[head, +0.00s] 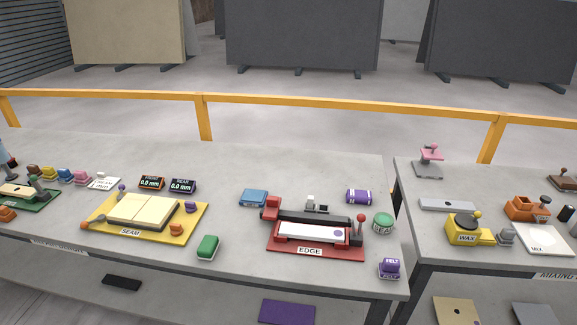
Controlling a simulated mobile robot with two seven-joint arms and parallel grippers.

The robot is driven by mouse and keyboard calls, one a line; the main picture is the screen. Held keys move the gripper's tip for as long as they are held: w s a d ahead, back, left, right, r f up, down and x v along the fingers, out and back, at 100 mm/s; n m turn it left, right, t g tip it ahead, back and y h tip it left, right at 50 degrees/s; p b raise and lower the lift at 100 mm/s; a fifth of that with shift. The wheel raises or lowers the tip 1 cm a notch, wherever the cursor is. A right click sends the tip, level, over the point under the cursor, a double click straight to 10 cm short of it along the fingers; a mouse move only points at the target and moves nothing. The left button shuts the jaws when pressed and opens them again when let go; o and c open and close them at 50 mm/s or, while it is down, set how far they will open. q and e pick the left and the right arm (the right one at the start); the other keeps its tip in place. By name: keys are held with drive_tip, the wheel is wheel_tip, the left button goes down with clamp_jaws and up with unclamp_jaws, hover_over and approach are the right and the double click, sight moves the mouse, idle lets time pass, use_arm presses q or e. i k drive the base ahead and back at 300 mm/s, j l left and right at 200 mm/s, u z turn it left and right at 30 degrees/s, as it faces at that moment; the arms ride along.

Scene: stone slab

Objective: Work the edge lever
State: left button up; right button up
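The edge station is a red base (279,246) marked EDGE near the right end of the long grey bench. It carries a dark frame with red end blocks and a pale strip (308,233) with a purple spot at its right end. The edge lever (361,223) is a short dark rod with a red ball knob, standing roughly upright at the station's right end. Nothing touches it. Neither of my grippers is in view.
A green round item (383,223), a purple FELT block (389,268), a purple roll (358,196) and a blue block (254,198) surround the station. The yellow SEAM station (187,213) and a green block (207,247) lie left. A second bench (440,249) stands right, across a narrow gap.

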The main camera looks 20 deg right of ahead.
sight(362, 218)
drive_tip(key=z, duration=1.6)
drive_tip(key=i, duration=0.45)
